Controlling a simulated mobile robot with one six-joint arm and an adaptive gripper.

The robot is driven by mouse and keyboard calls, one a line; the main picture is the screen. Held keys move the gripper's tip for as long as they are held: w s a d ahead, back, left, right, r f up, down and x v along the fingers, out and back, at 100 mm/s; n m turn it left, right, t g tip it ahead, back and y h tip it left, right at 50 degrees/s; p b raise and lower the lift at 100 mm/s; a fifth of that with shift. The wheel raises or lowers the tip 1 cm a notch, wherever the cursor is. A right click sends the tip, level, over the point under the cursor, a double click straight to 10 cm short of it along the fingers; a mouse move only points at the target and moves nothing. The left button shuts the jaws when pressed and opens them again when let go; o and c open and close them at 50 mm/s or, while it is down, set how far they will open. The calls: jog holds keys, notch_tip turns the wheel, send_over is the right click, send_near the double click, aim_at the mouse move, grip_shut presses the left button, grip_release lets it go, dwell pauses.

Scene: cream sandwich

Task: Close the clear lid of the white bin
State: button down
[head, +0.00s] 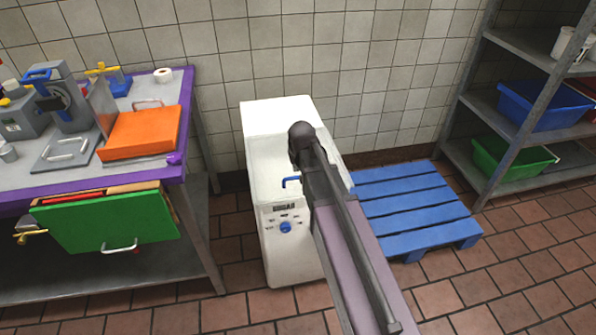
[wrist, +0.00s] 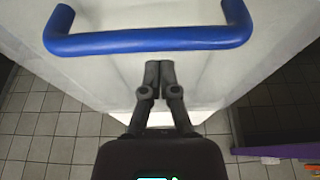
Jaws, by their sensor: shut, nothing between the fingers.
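The white bin (head: 268,130) stands upright on the floor against the tiled wall. Its front has a blue handle (head: 291,181), partly behind my arm, and a panel with a blue knob (head: 285,227). I cannot make out the clear lid or tell its position. In the wrist view, the blue handle (wrist: 150,40) spans the top, with the bin's pale surface (wrist: 105,75) behind it. My gripper (wrist: 159,72) is shut and empty, its tips just below the handle in that picture; I cannot tell whether they touch anything. The head view does not show the fingers clearly.
A blue pallet (head: 415,210) lies right of the bin. A metal shelf (head: 485,100) stands at far right. Tiled floor is open in front.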

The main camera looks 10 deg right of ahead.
jog(key=shift+w+r+p, duration=0.2)
jog(key=shift+w+p, duration=0.15)
jog(key=shift+w, duration=0.05)
jog(key=shift+p+v, duration=0.75)
jog(key=shift+v, duration=0.15)
jog(key=p+v, duration=0.7)
jog(key=shift+r, duration=0.35)
jog(key=shift+s, duration=0.15)
jog(key=s+r+g+p, duration=0.1)
jog(key=s+r+p, duration=0.1)
jog(key=s, duration=0.6)
jog(key=s+d+r+g+p, duration=0.1)
jog(key=s+r+g+p, duration=0.1)
jog(key=s, duration=0.6)
jog(key=r+p, duration=0.1)
jog(key=p, duration=0.1)
jog(key=shift+r+g+p, duration=0.15)
jog(key=shift+g+p, duration=0.15)
jog(key=shift+p, duration=0.05)
jog(key=shift+d, duration=0.1)
